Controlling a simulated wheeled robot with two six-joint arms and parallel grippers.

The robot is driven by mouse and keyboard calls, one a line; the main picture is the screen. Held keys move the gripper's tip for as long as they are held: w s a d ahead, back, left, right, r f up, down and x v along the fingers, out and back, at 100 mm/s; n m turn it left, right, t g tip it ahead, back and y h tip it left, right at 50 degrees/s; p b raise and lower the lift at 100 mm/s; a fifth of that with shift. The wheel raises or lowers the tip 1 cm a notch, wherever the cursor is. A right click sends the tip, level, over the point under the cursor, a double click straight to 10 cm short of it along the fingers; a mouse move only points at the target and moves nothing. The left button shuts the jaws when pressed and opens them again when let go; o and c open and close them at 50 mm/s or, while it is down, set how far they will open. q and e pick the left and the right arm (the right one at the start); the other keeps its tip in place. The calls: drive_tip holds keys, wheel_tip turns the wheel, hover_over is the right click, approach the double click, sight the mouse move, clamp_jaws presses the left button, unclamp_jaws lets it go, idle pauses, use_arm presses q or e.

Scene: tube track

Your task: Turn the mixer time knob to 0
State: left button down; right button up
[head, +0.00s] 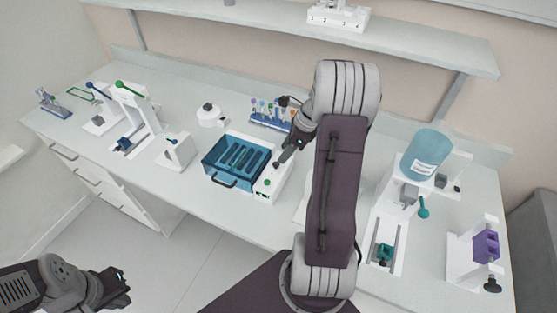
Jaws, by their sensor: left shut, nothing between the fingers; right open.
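The mixer looks to be the blue-lidded box (236,160) with a front handle and a white control panel (270,188) on its right side. A small green button (267,183) shows on the panel. The time knob cannot be made out clearly; the far part of the panel lies close to my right gripper. My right gripper (284,155) points down and left at the far end of the panel, open, with its fingertips small in view; I cannot tell if they touch anything. My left gripper (122,289) is shut and empty, low at the left, away from the bench.
Lever stands (132,112) occupy the left bench. A blue bottle station (426,153) and a purple-block device (485,247) stand right. My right arm hides the middle bench.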

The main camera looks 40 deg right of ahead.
sight(276, 164)
drive_tip(key=x, duration=0.5)
drive_tip(key=shift+d+f, duration=0.1)
drive_tip(key=shift+d, duration=0.05)
drive_tip(key=shift+w+a+f, duration=0.2)
drive_tip(key=shift+f, duration=0.2)
clamp_jaws()
